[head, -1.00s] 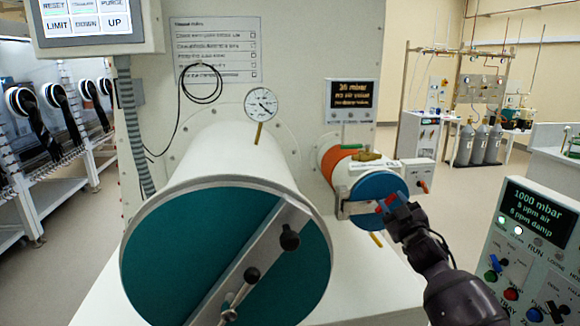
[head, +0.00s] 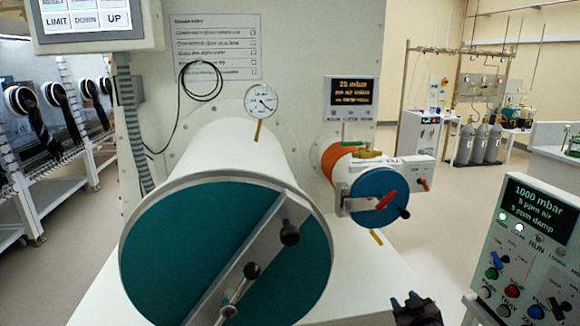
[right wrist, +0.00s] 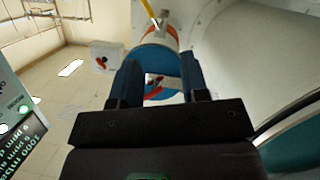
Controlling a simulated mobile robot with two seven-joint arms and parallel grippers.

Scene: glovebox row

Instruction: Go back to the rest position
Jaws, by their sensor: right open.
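My right gripper (head: 416,306) is low at the bottom edge of the head view, below and to the right of the small antechamber. In the right wrist view its two fingers (right wrist: 157,82) are apart with nothing held between them. The small antechamber's blue door (head: 374,190) with a red handle (head: 386,200) is round and appears closed, apart from the gripper. The blue door also shows between and beyond the fingers in the right wrist view (right wrist: 158,55). My left gripper is in neither view.
The large antechamber (head: 220,250) with a teal door and bar fills the left centre. A control panel (head: 540,235) reading 1000 mbar stands at right. A small display (head: 353,91) is above the small antechamber. Floor between the white bench and the panel is clear.

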